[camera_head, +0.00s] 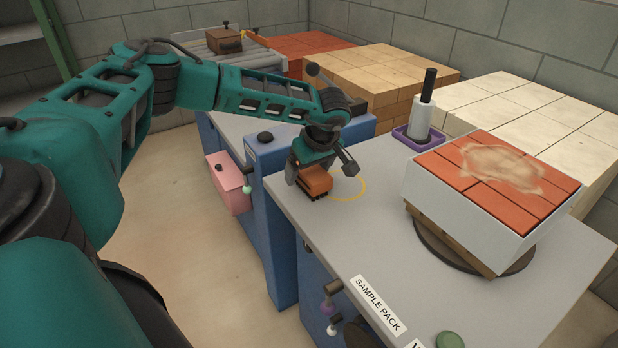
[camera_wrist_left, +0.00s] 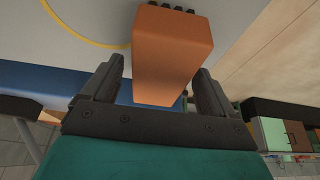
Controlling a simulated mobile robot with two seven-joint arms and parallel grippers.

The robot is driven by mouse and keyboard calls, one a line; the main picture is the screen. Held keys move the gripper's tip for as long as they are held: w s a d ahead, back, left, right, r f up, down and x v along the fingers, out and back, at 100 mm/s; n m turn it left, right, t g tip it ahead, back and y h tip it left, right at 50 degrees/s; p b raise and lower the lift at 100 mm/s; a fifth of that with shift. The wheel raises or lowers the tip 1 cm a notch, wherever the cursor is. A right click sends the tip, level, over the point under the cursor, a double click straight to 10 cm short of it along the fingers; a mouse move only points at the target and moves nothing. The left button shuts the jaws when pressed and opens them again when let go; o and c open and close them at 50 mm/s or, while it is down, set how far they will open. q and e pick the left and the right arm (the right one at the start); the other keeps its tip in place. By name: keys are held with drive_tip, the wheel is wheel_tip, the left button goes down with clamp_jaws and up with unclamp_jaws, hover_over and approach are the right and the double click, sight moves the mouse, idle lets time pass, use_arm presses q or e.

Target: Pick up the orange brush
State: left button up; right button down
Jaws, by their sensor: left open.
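The orange brush (camera_head: 316,180), a block with dark bristles, is at the left edge of the grey bench top beside a yellow ring. My left gripper (camera_head: 321,171) is directly over it, open, with one finger on each side. In the left wrist view the brush (camera_wrist_left: 172,55) reaches between the two fingers of the open gripper (camera_wrist_left: 158,82). A gap shows beside the left finger; the right finger is close to the brush, and I cannot tell whether it touches. My right gripper is not in view.
A box topped with red bricks (camera_head: 490,185) stands on a round turntable on the bench (camera_head: 390,255). A white roll on a dark post (camera_head: 422,110) sits in a purple tray behind. Brick stacks (camera_head: 385,70) stand at the back. The bench centre is clear.

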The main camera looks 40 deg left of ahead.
use_arm(q)
drive_tip(key=shift+f, duration=0.2)
idle(0.6)
drive_tip(key=shift+c, duration=0.4)
drive_tip(key=c, duration=1)
drive_tip(key=shift+r, duration=0.25)
drive_tip(key=shift+c, duration=0.2)
wheel_tip(320, 180, up, 20)
drive_tip(key=p, duration=0.3)
drive_tip(key=o, duration=0.6)
drive_tip(key=shift+d, duration=0.1)
drive_tip(key=c, duration=0.4)
